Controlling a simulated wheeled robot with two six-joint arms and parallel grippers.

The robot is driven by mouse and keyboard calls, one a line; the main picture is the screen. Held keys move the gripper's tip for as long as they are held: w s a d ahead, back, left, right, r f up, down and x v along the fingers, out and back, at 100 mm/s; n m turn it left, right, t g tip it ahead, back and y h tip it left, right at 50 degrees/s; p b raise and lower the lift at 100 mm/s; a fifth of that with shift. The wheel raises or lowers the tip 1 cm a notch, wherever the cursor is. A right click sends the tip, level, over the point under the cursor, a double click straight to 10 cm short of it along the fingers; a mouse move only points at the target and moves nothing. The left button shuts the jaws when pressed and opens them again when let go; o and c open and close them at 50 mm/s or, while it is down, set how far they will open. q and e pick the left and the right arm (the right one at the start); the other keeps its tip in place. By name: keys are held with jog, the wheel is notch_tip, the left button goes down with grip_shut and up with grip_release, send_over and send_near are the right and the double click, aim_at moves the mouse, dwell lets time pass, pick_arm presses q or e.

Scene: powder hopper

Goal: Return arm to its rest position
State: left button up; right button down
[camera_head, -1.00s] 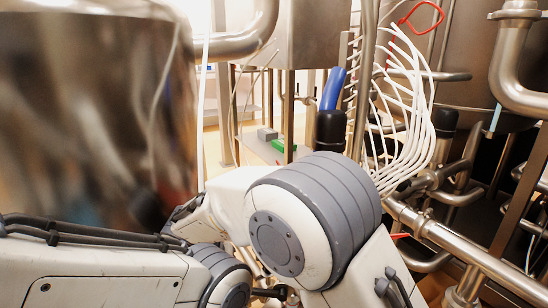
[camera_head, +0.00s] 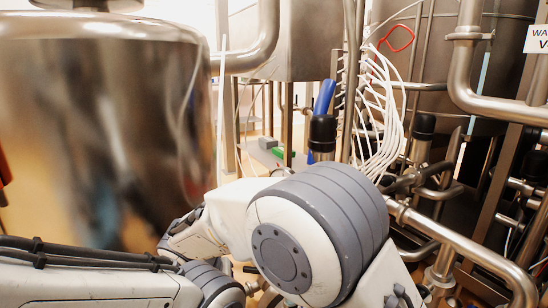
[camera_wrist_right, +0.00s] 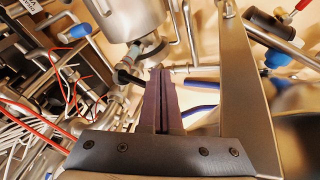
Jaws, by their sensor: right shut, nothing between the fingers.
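My right gripper (camera_wrist_right: 161,74) shows in the right wrist view. Its two dark fingers are pressed together with nothing between them, and they point toward a steel vessel (camera_wrist_right: 128,15) with a pipe fitting beneath it. I cannot tell whether the fingertips touch anything. In the head view my white and grey arm links fill the lower left and middle, with a large round joint in front. Neither gripper shows in the head view, and my left gripper is in neither view.
A large shiny steel tank (camera_head: 95,110) stands close on the left. A blue-and-black part (camera_head: 323,130), white hoses (camera_head: 383,125) and steel pipes (camera_head: 470,255) crowd the middle and right. A green object (camera_head: 283,152) lies on a low surface behind.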

jog(key=s+d+r+n+g+y, duration=0.25)
jog(key=s+d, duration=0.55)
jog(key=s, duration=0.4)
jog(key=s+d+r+n+g+y, duration=0.1)
jog(key=s+d+r+n+g, duration=0.15)
jog(key=s+d, duration=0.7)
pick_arm(q)
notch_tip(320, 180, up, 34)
jog(key=p, duration=3.4)
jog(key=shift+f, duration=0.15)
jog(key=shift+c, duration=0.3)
pick_arm(e)
jog(key=s+a+r, duration=0.1)
jog(key=r, duration=1.5)
jog(key=s+a+r, duration=0.1)
jog(key=s+r, duration=0.1)
jog(key=r, duration=1.5)
jog(key=shift+a+n+t, duration=0.15)
jog(key=shift+n+t, duration=0.15)
jog(key=shift+n, duration=0.1)
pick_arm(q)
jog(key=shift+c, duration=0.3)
pick_arm(e)
jog(key=shift+r, duration=0.1)
jog(key=shift+a, duration=0.1)
